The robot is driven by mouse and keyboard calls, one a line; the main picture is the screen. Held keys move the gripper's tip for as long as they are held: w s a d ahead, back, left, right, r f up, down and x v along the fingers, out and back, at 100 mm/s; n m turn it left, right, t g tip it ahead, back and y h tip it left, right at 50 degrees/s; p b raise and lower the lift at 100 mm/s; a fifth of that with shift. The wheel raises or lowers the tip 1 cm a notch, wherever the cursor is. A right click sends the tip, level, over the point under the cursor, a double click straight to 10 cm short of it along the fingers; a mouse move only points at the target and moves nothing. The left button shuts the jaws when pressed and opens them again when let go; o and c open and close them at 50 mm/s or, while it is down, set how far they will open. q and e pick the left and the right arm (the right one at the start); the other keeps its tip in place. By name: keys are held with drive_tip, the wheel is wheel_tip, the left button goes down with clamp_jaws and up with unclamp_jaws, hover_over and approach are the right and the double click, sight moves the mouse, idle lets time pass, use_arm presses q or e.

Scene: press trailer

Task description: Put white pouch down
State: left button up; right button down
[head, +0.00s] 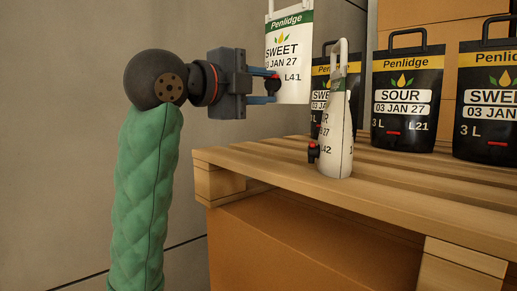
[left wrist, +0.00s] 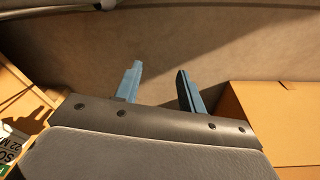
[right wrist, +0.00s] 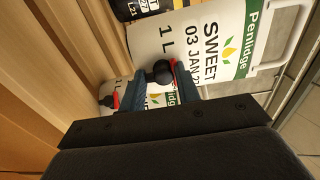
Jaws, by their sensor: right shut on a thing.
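My right gripper (head: 262,91) is shut on the black tap of a white pouch (head: 289,50) with a green band, marked SWEET and L41. The pouch hangs upright, handle up, seemingly above the left edge of the wooden pallet (head: 385,178). In the right wrist view the fingers (right wrist: 168,86) close around the tap below the white pouch's label (right wrist: 205,40). A second white pouch (head: 337,135), marked L42, stands on the pallet near its front left. My left gripper (left wrist: 157,84) is open and empty in the left wrist view, and outside the head view.
Black Penlidge pouches stand on the pallet: one marked SOUR (head: 405,122), one at the right edge (head: 485,143), and one partly hidden behind the L42 pouch. Cardboard boxes (head: 445,14) stack behind. Bare pallet boards show in front. A box (left wrist: 275,110) stands right in the left wrist view.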

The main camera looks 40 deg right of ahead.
drive_tip(key=shift+w+d, duration=0.1)
drive_tip(key=shift+w, duration=0.2)
drive_tip(key=w+f+p, duration=0.1)
drive_tip(key=w+f, duration=0.1)
drive_tip(key=w, duration=0.1)
drive_tip(key=w+d+f+p, duration=0.1)
drive_tip(key=w+f+p, duration=0.1)
drive_tip(key=w, duration=0.2)
drive_tip(key=w+d+f+p, duration=0.1)
drive_tip(key=w+f+p, duration=0.1)
drive_tip(key=w, duration=0.1)
drive_tip(key=shift+w+d+f, duration=0.1)
drive_tip(key=shift+w+f, duration=0.15)
drive_tip(key=shift+w, duration=0.15)
drive_tip(key=shift+w+f, duration=0.15)
drive_tip(key=shift+f, duration=0.05)
wheel_tip(320, 180, down, 2)
drive_tip(key=shift+f+p, duration=0.15)
drive_tip(key=shift+p, duration=0.9)
drive_tip(key=shift+f, duration=0.8)
use_arm(q)
drive_tip(key=s+a+f, duration=0.4)
drive_tip(key=s+f, duration=0.4)
drive_tip(key=s, duration=0.4)
drive_tip(key=shift+a+f, duration=0.35)
drive_tip(key=shift+a, duration=0.05)
drive_tip(key=shift+d, duration=0.1)
use_arm(e)
drive_tip(key=shift+f, duration=0.2)
